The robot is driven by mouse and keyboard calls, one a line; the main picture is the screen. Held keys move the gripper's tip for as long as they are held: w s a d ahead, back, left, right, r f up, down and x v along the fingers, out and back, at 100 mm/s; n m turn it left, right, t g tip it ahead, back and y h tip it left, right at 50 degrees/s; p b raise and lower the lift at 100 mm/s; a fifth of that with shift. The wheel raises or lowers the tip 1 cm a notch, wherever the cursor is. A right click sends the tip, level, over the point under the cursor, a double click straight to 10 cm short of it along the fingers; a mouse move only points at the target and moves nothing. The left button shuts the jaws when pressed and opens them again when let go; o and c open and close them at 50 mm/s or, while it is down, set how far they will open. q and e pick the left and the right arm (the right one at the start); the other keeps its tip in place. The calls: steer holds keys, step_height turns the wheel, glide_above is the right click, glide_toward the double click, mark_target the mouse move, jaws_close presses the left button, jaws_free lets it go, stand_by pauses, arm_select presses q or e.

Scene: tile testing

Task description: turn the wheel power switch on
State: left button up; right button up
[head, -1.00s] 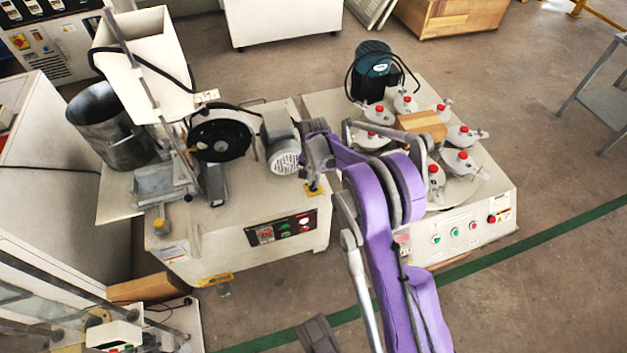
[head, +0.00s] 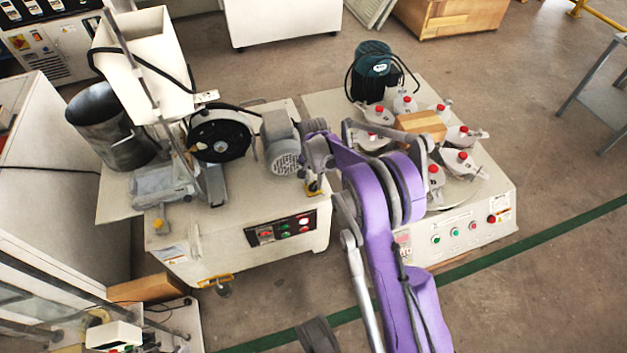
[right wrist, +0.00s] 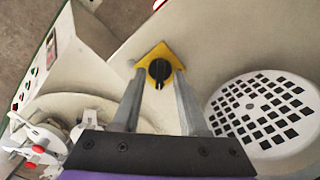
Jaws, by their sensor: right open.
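The wheel power switch (right wrist: 159,71) is a round black rotary knob on a yellow diamond-shaped plate, at the top middle of the right wrist view. Its raised grip looks roughly upright in that view. In the head view its yellow plate (head: 314,187) shows on the right end of the left machine, partly covered by my gripper. My right gripper (head: 317,168) is open, with its two fingers either side of the knob in the right wrist view and nothing between them but the knob. I cannot tell whether they touch it. My left gripper is out of view.
A grey motor (head: 281,143) with a round vented cover stands close to the switch. The front panel (head: 281,230) has several buttons. On the right, another machine (head: 482,214) carries red-topped fixtures and a wooden block (head: 421,124), close to my right arm.

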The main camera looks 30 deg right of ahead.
mark_target(313, 184)
step_height(313, 184, up, 11)
steer(key=p, duration=0.2)
steer(key=shift+p, duration=0.35)
stand_by(0.4)
